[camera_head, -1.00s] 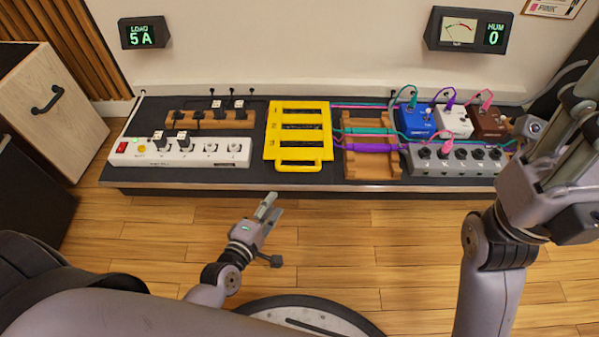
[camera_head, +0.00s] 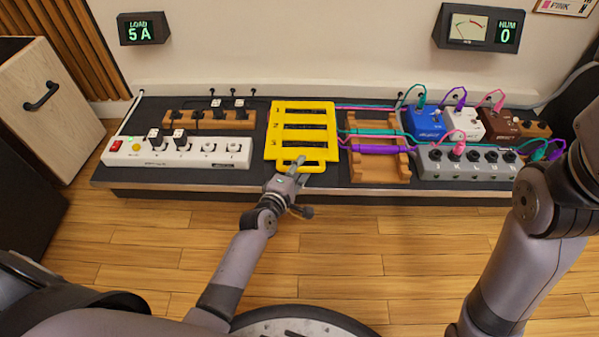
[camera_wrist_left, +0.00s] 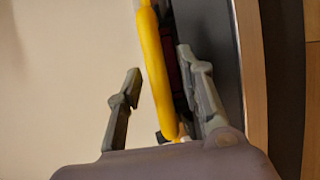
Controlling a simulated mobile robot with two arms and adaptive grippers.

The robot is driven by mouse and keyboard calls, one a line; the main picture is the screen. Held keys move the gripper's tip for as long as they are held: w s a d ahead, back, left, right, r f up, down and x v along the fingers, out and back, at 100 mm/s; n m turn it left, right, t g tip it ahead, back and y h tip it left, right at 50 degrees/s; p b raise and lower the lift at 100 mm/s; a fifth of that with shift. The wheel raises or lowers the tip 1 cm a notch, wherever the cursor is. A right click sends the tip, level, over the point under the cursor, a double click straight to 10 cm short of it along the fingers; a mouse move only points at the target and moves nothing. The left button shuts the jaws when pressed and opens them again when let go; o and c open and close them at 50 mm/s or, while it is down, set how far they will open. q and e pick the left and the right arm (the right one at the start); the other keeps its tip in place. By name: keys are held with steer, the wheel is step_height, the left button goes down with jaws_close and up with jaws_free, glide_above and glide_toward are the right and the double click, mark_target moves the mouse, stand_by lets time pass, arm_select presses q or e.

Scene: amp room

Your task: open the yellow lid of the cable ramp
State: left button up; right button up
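The yellow lid (camera_head: 302,152) lies over the cable ramp in the middle of the low black platform, closed as far as I can see. Its handle loop (camera_head: 283,168) faces me at the front edge. My left gripper (camera_head: 297,168) is at this handle. In the left wrist view, its two fingers (camera_wrist_left: 157,70) are open, with the yellow bar (camera_wrist_left: 156,75) between them. The fingers look apart from the bar. My right arm is at the right of the head view, and its gripper is out of the picture.
The platform (camera_head: 215,180) carries a white power strip (camera_head: 180,158) on the left. Right of the lid are an open wooden cable ramp (camera_head: 375,172), teal and purple cables, pedals (camera_head: 425,122) and a grey switch box (camera_head: 470,170). The floor in front is clear.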

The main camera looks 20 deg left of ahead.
arm_select(q)
steer(key=shift+c, duration=0.5)
jaws_close()
stand_by(0.5)
